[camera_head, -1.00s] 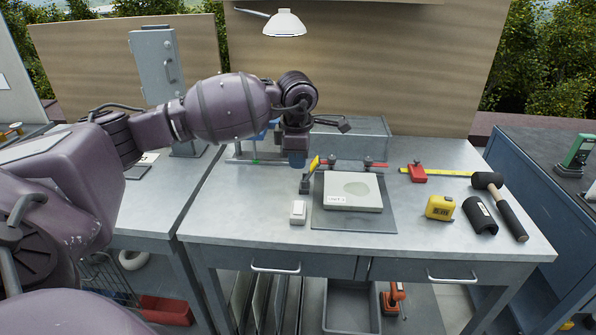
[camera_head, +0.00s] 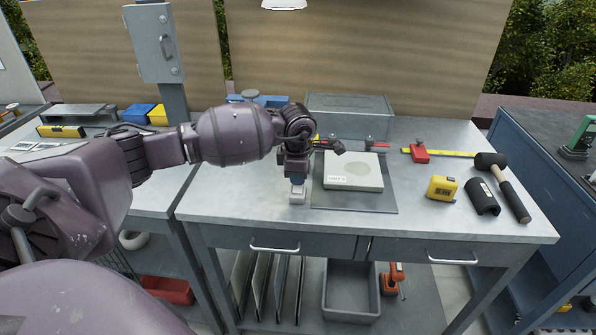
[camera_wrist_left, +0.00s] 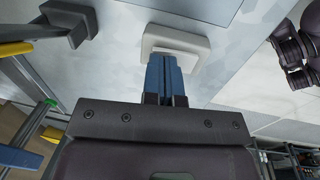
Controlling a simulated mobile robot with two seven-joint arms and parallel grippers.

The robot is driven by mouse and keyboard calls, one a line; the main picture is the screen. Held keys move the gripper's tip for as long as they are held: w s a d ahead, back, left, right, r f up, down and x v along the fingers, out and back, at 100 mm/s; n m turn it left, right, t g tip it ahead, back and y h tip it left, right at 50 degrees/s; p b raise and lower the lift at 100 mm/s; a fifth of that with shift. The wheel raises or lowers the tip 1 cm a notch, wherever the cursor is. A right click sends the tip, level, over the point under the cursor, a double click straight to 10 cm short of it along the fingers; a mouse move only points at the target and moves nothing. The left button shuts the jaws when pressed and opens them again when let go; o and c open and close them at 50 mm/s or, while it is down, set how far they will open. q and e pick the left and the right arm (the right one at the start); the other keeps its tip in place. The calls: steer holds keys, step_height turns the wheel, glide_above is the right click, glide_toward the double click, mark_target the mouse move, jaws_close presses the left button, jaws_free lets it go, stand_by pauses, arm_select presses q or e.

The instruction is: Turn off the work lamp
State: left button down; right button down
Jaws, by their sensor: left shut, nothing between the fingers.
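The work lamp (camera_head: 283,4) has a white shade that shows at the top edge of the head view, mostly cut off. I cannot tell for sure whether it is lit. A small white switch box (camera_head: 297,199) stands on the workbench, left of the grey mat. My left gripper (camera_head: 297,184) points down right over it, shut and empty, and hides part of its top. In the left wrist view the blue fingertips (camera_wrist_left: 166,72) overlap the near edge of the white switch box (camera_wrist_left: 188,39); they look at or very near its top. My right gripper is not in view.
A pale slab (camera_head: 352,177) lies on the grey mat (camera_head: 370,203) just right of the switch. The bench front (camera_head: 230,215) is clear.

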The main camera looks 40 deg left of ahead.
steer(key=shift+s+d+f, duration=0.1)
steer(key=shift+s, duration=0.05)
arm_select(q)
steer(key=shift+f+b, duration=0.3)
steer(key=shift+f, duration=0.1)
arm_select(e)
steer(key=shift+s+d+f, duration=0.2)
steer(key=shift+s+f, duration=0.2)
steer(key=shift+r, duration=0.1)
